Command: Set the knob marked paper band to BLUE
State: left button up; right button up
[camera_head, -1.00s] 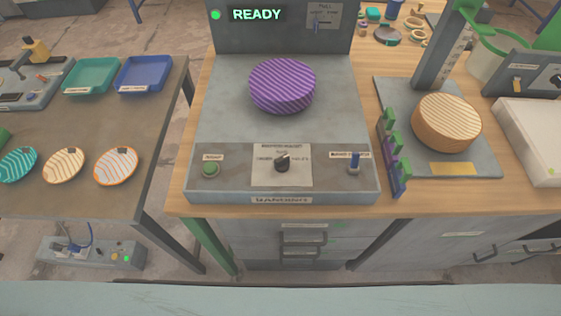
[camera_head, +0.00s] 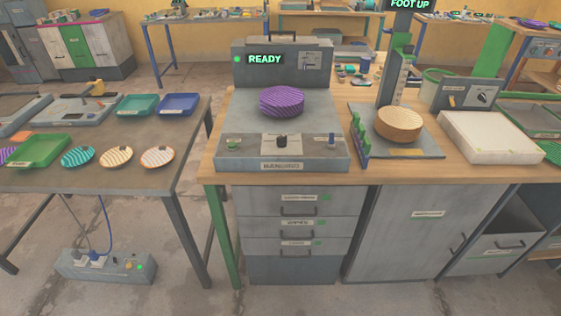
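A grey machine (camera_head: 225,163) with a lit READY sign (camera_head: 264,59) stands on the wooden bench. A purple striped round block (camera_head: 282,101) sits on its top plate. Its front panel has a dark knob (camera_head: 281,141) on a pale label, a green button (camera_head: 233,144) at left and a blue-tipped switch (camera_head: 331,141) at right. A second dark knob (camera_head: 483,97) is on a grey box (camera_head: 455,94) at the right. The small print is too small to read, so I cannot tell which knob is marked paper band or where either points. Neither gripper is in view.
Right of the machine, a tan round block (camera_head: 399,123) sits on a stand under a FOOT UP sign (camera_head: 407,4). A white slab (camera_head: 490,136) lies farther right. The left table holds green and blue trays and striped discs. A power strip (camera_head: 107,266) is on the floor.

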aim_at(282, 140)
jog(key=u, duration=0.75)
jog(key=i, duration=1.05)
jog(key=z, duration=0.3)
